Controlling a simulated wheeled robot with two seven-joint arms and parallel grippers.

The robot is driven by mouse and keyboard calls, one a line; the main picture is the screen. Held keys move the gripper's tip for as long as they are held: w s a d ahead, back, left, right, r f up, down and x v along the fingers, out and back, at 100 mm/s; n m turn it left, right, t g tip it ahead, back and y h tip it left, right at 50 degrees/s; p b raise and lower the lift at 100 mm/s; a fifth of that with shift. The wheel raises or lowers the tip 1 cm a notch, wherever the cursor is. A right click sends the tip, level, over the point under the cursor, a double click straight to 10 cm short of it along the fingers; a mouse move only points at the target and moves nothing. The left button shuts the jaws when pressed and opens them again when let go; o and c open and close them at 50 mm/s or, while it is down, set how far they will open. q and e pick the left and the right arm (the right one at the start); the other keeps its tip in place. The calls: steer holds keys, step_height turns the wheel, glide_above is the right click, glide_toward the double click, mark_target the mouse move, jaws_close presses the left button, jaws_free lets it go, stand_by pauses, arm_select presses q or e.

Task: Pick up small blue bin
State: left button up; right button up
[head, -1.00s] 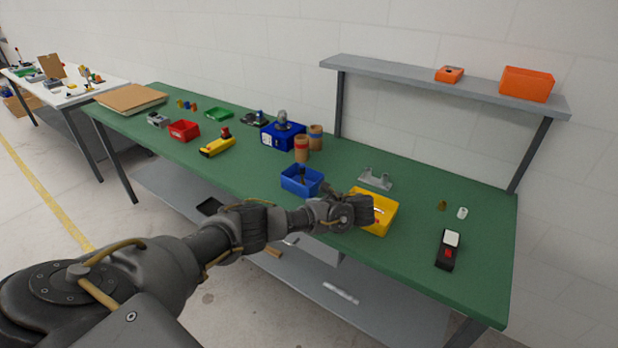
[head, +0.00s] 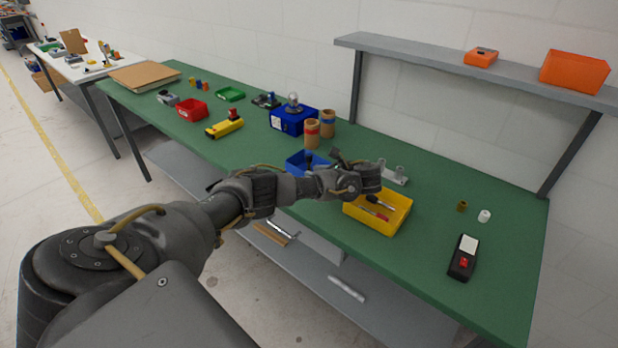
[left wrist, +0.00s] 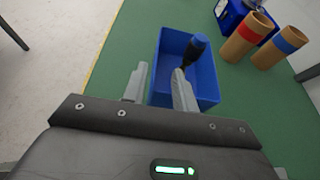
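The small blue bin (head: 297,163) stands on the green table, partly hidden behind my left arm in the head view. It shows clearly in the left wrist view (left wrist: 211,92), with a dark tool (left wrist: 197,46) with a blue end leaning inside it. My left gripper (left wrist: 158,72) is open and empty. In the wrist view, one finger appears outside the bin's left wall and the other overlaps its inside; I cannot tell whether they touch it. My right gripper is not in view.
A yellow bin (head: 384,222) with tools lies just right of my left gripper. A black device (head: 463,258) lies at the right. A grey shelf (head: 430,58) rises over the back edge.

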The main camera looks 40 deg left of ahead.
arm_select(q)
steer(key=shift+a+f, duration=0.2)
steer(key=shift+a, duration=0.25)
steer(key=shift+s+a+r, duration=0.1)
steer(key=shift+a, duration=0.25)
steer(key=p+x, duration=0.1)
steer(key=x, duration=0.2)
steer(key=shift+s+a+f+p, duration=0.2)
steer(key=shift+f+p, duration=0.1)
steer(key=shift+p, duration=0.1)
steer(key=shift+a+f, duration=0.2)
steer(key=shift+a, duration=0.3)
jaws_close()
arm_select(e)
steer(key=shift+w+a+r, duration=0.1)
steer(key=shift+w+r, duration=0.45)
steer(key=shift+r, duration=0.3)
